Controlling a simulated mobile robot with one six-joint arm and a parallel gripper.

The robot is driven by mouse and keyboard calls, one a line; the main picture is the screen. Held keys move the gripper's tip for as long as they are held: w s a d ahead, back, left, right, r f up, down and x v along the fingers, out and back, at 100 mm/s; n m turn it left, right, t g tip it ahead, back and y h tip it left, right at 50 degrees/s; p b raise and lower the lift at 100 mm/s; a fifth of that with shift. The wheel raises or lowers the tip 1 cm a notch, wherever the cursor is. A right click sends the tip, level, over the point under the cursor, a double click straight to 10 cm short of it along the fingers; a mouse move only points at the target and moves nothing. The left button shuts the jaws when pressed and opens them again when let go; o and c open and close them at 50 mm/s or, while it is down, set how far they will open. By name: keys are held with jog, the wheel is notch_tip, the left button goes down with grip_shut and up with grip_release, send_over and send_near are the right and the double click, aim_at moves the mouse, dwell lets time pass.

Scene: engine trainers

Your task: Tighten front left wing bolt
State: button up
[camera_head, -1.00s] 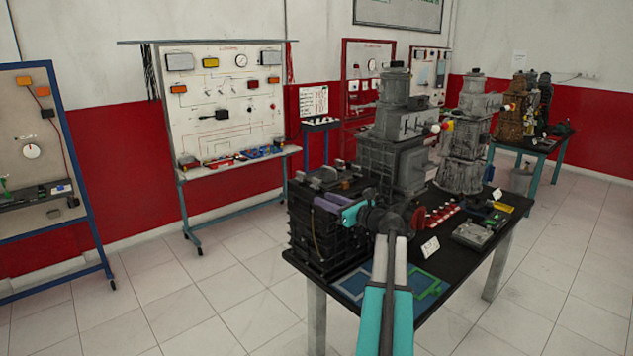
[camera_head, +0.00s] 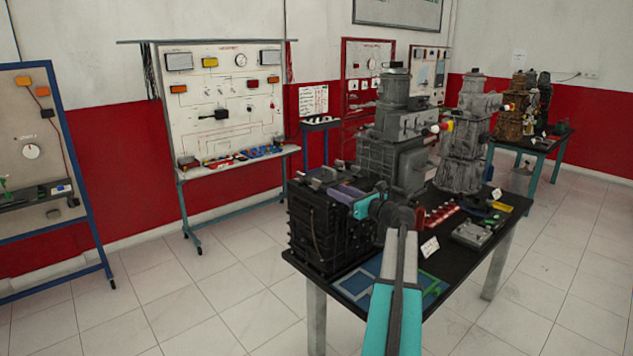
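A black engine block (camera_head: 318,228) stands at the near left end of the dark table. Small grey wing bolts (camera_head: 318,183) show on its top, but they are too small to tell apart. My arm reaches in from the bottom of the view, teal and grey. My gripper (camera_head: 338,192), with purple fingers, lies over the top of the block, near its right rear part. Its fingertips are too small and partly hidden, so I cannot tell whether they hold or touch a bolt.
The dark table (camera_head: 408,282) also bears tall grey engine trainers (camera_head: 395,140), a blue frame (camera_head: 360,282), a white card (camera_head: 430,247) and small parts. A wheeled panel board (camera_head: 222,105) stands behind. The tiled floor at left is clear.

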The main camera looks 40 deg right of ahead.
aim_at(320, 183)
jog(key=w+p, duration=0.1)
jog(key=w, duration=0.3)
jog(key=w+p, duration=0.1)
jog(key=w, duration=0.3)
jog(key=w+p, duration=0.1)
jog(key=w, duration=0.3)
jog(key=shift+w+d+p, duration=0.1)
jog(key=shift+d+p, duration=0.3)
grip_shut()
